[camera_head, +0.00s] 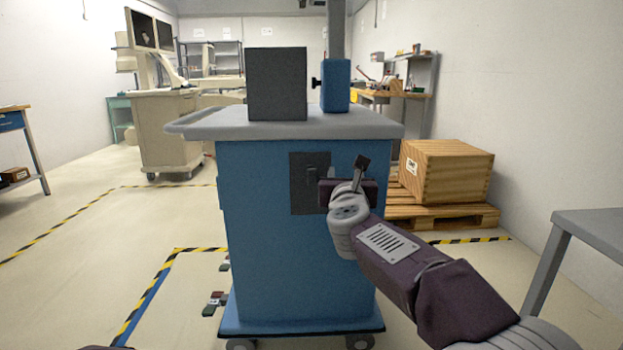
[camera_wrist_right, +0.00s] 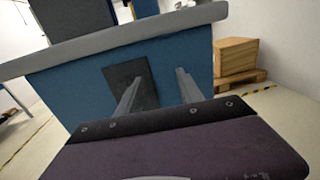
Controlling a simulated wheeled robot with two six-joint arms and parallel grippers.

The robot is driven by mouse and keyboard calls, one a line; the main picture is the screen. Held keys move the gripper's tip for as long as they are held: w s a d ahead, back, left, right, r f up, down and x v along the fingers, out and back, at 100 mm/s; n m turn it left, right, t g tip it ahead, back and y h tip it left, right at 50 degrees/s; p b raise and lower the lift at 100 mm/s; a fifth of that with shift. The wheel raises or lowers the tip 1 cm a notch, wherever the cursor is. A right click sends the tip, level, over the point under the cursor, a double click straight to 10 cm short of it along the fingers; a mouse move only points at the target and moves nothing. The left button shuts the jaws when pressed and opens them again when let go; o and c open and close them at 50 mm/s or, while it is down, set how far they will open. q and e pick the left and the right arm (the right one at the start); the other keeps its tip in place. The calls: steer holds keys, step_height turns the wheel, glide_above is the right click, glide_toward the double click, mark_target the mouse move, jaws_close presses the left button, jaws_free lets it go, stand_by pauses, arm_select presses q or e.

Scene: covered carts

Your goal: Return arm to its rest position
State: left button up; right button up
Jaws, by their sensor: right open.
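My right arm reaches in from the lower right in the head view, and its gripper (camera_head: 328,177) is in front of the blue cart (camera_head: 275,255). The gripper faces a dark panel (camera_head: 303,202) on the cart's front, which it partly covers. In the right wrist view the two fingers (camera_wrist_right: 156,88) stand apart with nothing between them. The dark panel (camera_wrist_right: 142,76) shows behind the left finger there. I cannot tell how far the fingertips are from the panel.
A dark box (camera_head: 277,85) and a blue device (camera_head: 336,86) stand on the cart's grey top (camera_head: 220,124). A wooden crate (camera_head: 447,171) on a pallet (camera_head: 455,213) is behind at right. A grey table (camera_head: 590,218) is at the right edge. The left floor is mostly clear.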

steer(key=s+d+f+n+g+p, duration=0.2)
steer(key=d+n+p, duration=0.3)
steer(key=d, duration=0.2)
steer(key=s+d+f+n+g+y+p, duration=0.2)
steer(key=s+f+n+g+p, duration=0.35)
steer(key=s+f+n, duration=0.8)
steer(key=s+d+f+n+g+b, duration=0.1)
steer(key=s+f+n+g, duration=0.4)
steer(key=s+f+n, duration=0.35)
steer(key=s+f+n+g, duration=0.4)
steer(key=s+f+n, duration=0.2)
steer(key=s+n, duration=0.4)
arm_select(q)
step_height(320, 180, up, 50)
steer(key=p, duration=3.7)
steer(key=shift+p, duration=0.35)
arm_select(e)
step_height(320, 180, up, 38)
steer(key=shift+s+h, duration=0.25)
steer(key=shift+h, duration=0.05)
